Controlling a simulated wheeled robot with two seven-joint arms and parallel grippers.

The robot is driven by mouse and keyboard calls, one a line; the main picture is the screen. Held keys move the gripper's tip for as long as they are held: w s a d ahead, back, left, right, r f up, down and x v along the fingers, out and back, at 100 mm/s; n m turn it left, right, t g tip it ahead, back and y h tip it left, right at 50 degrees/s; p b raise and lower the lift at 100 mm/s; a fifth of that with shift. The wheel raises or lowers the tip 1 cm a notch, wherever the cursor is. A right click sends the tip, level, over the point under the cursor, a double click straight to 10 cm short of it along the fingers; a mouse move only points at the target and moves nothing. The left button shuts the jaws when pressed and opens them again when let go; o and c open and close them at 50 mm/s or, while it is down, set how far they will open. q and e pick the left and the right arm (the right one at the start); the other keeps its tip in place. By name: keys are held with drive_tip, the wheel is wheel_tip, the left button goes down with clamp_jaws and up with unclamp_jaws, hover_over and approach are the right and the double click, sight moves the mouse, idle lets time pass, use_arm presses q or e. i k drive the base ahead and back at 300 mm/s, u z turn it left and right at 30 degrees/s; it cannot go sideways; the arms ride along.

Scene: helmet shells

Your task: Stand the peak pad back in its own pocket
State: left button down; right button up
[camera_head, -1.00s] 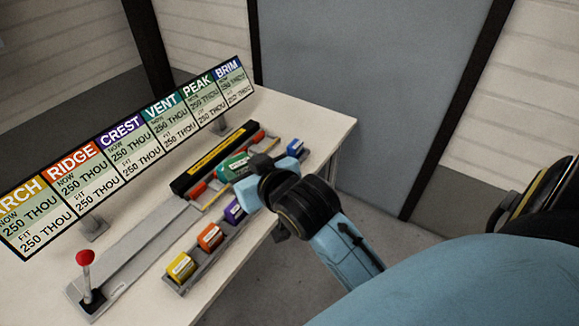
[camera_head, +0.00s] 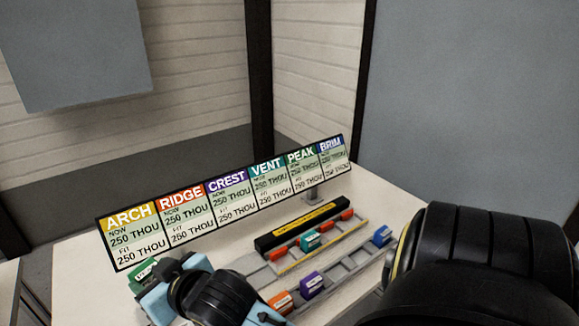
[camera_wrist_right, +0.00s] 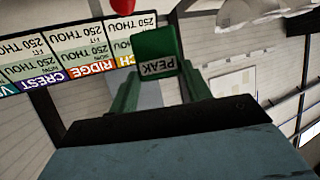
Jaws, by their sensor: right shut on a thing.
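The green peak pad (camera_head: 143,271) is at the lower left of the head view, and in the right wrist view its PEAK label reads upside down (camera_wrist_right: 156,48). My right gripper (camera_head: 158,280) is shut on it, with one finger (camera_wrist_right: 162,85) at each side of the pad. The front rack (camera_head: 345,270) holds an orange pad (camera_head: 280,303), a purple pad (camera_head: 312,285) and a blue pad (camera_head: 382,236). Between purple and blue, its pockets are empty. My right arm hides the rack's near-left end. My left gripper is not in view.
A teal pad (camera_head: 310,241) sits on a rail between red-orange blocks, before a black bar (camera_head: 300,224) with a yellow strip. The gauge board (camera_head: 225,200) stands behind, close to my right gripper. A red knob (camera_wrist_right: 125,3) shows in the wrist view. Bare table (camera_head: 75,262) lies at left.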

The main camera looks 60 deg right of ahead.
sight(359, 258)
drive_tip(key=u, duration=0.65)
drive_tip(key=k, duration=1)
drive_tip(key=z, duration=1.55)
drive_tip(key=i, duration=0.5)
drive_tip(key=u, duration=0.05)
